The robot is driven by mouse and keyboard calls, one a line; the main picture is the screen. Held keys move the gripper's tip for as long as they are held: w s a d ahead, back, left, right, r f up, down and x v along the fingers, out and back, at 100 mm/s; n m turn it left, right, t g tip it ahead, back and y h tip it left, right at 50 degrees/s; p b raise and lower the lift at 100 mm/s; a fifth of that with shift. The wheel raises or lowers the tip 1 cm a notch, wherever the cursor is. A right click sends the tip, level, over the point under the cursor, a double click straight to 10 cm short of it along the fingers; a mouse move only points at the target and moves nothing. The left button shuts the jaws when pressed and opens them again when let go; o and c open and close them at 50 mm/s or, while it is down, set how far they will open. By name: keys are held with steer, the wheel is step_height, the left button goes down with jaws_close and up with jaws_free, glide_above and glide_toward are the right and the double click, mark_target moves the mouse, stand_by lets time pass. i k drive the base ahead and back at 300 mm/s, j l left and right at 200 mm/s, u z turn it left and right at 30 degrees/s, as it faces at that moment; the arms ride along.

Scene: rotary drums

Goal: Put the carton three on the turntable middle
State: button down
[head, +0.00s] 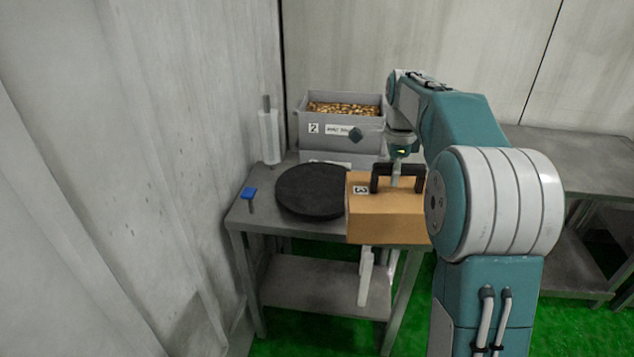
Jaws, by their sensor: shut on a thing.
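Carton three (375,222) is an orange-brown box with a white label reading 3 and a black handle on top. My gripper (397,184) is shut on the carton's handle from above; the fingertips are partly hidden by the handle. The carton appears at the front edge of the grey table, right of the turntable; I cannot tell whether it is lifted clear. The turntable (308,192) is a flat black disc on the table with nothing on it. The carton hides its right edge, and my arm hides the carton's right end.
Grey bins (340,135) stand stacked at the table's back, the top one labelled 2 and filled with small golden pieces. A white upright roll (269,135) stands at the back left. A blue-topped item (249,193) is at the left edge. Another grey table (580,160) is at right.

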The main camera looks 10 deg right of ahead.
mark_target(318, 185)
steer(key=i, duration=0.85)
